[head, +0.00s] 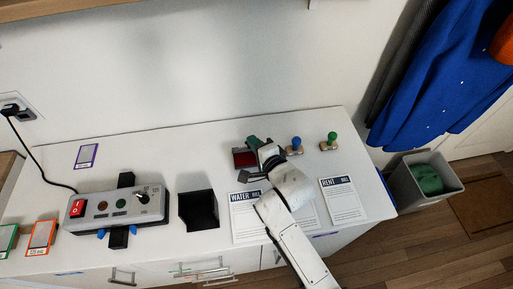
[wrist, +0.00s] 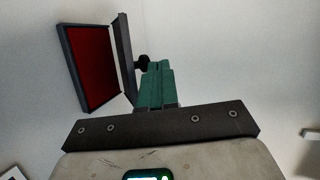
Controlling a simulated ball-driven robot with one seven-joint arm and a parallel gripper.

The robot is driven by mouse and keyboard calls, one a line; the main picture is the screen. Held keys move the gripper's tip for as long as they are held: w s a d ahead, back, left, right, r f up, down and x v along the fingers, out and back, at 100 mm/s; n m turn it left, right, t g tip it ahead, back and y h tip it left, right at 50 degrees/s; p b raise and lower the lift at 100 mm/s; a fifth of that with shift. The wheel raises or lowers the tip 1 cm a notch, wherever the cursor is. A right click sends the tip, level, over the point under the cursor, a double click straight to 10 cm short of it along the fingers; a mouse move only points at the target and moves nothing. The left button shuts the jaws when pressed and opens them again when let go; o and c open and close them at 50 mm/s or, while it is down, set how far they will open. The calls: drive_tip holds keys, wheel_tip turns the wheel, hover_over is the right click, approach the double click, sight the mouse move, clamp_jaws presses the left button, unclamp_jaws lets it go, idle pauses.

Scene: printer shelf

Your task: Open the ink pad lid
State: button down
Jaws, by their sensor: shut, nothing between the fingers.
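The ink pad (head: 243,159) lies on the white cabinet top left of my gripper, its red surface uncovered; it also shows in the wrist view (wrist: 90,65), red in a dark frame. Its dark lid (wrist: 125,60) stands raised along the pad's right edge in the wrist view, at an angle to it. My gripper (head: 253,142) has green fingers, which in the wrist view (wrist: 156,82) are closed with nothing between them. They are just right of the lid; I cannot tell whether they touch it. A small black knob-like part shows between lid and fingers.
A blue-handled stamp (head: 296,144) and a green-handled stamp (head: 331,139) stand right of my gripper. A water bill (head: 245,222) and a rent bill (head: 343,202) lie in front. A black open box (head: 198,210) and a grey device (head: 118,207) are to the left.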

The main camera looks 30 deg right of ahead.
drive_tip(key=shift+w+d, duration=0.1)
drive_tip(key=shift+w, duration=0.1)
drive_tip(key=shift+w+d+r, duration=0.1)
drive_tip(key=shift+w+r, duration=0.2)
drive_tip(key=shift+w, duration=0.1)
idle(1.3)
drive_tip(key=shift+r+p, duration=0.4)
drive_tip(key=shift+r, duration=0.4)
drive_tip(key=shift+s, duration=0.1)
